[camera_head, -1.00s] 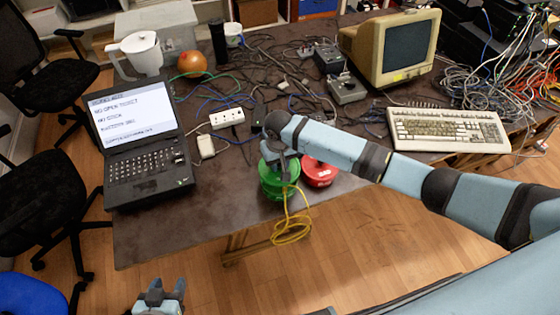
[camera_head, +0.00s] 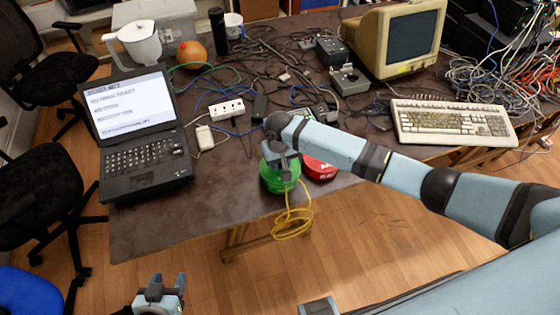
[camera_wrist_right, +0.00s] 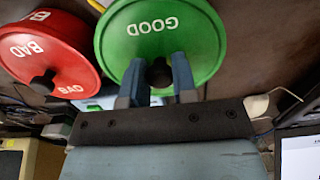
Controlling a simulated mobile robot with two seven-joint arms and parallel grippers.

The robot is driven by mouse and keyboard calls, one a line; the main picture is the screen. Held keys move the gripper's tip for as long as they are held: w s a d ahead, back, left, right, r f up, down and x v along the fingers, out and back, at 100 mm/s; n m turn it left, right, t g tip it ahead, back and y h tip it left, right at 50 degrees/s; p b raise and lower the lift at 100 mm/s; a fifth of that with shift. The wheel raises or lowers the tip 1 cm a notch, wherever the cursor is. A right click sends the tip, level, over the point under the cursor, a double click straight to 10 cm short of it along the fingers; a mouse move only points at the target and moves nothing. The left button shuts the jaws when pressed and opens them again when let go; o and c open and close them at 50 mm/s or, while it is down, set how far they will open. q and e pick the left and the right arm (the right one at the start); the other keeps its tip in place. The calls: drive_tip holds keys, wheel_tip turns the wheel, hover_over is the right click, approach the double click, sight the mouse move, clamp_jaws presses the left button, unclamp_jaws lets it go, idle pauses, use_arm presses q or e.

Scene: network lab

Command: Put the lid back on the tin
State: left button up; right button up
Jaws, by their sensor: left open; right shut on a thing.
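A green round lid marked GOOD (camera_wrist_right: 196,36) fills the upper middle of the right wrist view. My right gripper (camera_wrist_right: 158,74) is shut on the lid's dark knob. In the head view the green tin (camera_head: 279,182) is near the table's front edge, partly covered by my right gripper (camera_head: 281,152). I cannot tell whether the lid rests on the tin or is just above it. A red tin marked BAD (camera_wrist_right: 50,50) is beside it, and it also shows in the head view (camera_head: 318,169), partly behind my arm. My left gripper (camera_head: 161,287) is open and empty at the bottom, off the table.
A yellow cable (camera_head: 291,222) hangs from near the green tin over the table edge. A laptop (camera_head: 145,167) is at left on the table (camera_head: 215,195). A power strip (camera_head: 227,110), loose cables, a monitor (camera_head: 398,42) and a keyboard (camera_head: 452,124) crowd the back and right. The front left table is clear.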

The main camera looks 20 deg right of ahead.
drive_tip(key=shift+p, duration=1)
idle(0.8)
drive_tip(key=shift+f+p, duration=0.15)
drive_tip(key=shift+p, duration=0.7)
idle(1.3)
drive_tip(key=o, duration=1.5)
drive_tip(key=shift+c, duration=0.2)
